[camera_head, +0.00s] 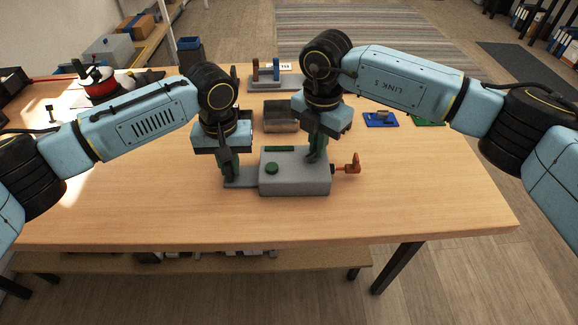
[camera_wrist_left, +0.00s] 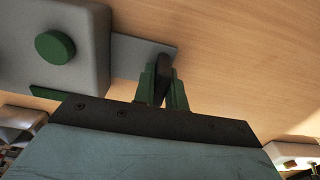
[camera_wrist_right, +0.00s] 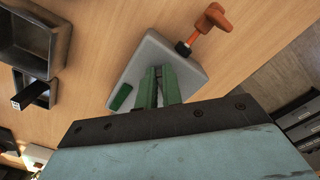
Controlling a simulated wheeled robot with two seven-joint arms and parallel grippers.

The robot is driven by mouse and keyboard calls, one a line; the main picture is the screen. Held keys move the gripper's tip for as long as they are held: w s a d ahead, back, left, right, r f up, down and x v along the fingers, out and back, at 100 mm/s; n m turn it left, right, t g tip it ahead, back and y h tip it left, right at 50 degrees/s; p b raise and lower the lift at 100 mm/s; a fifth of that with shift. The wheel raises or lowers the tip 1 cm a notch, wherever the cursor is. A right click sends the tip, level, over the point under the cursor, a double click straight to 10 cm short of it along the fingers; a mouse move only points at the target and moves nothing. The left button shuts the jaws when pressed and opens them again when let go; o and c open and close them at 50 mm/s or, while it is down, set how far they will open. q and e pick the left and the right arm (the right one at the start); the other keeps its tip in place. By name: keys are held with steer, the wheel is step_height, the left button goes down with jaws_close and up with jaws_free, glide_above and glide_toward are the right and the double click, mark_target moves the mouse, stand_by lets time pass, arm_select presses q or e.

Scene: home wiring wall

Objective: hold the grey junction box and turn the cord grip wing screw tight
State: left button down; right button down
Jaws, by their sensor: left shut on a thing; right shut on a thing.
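The grey junction box (camera_head: 310,185) lies on the wooden table, with a round green knob (camera_head: 271,168) and a green strip (camera_head: 280,148). A flat grey plate (camera_wrist_left: 130,52) sticks out from its left side. My left gripper (camera_head: 231,176) is shut on a dark upright tab (camera_wrist_left: 162,80) over this plate. My right gripper (camera_head: 317,157) points down at the box's top near its right end, shut on a part of it that its fingers mostly hide. The orange wing screw (camera_head: 351,167) sticks out of the box's right side, also in the right wrist view (camera_wrist_right: 212,22); neither gripper touches it.
Behind the box stand a grey open bin (camera_head: 281,117) and a rack with blue and brown pieces (camera_head: 266,72). A blue tray (camera_head: 381,119) lies at the back right, a red-and-black reel (camera_head: 97,82) at the back left. The table's front and right are clear.

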steer(key=shift+s+a+m, duration=0.15)
steer(key=shift+s+m, duration=0.05)
steer(key=shift+m, duration=0.6)
steer(key=shift+s+m, duration=0.1)
steer(key=shift+m, duration=0.9)
steer(key=c, duration=1.5)
jaws_free()
steer(key=shift+r, duration=0.15)
step_height(320, 180, up, 12)
steer(key=shift+f, duration=0.15)
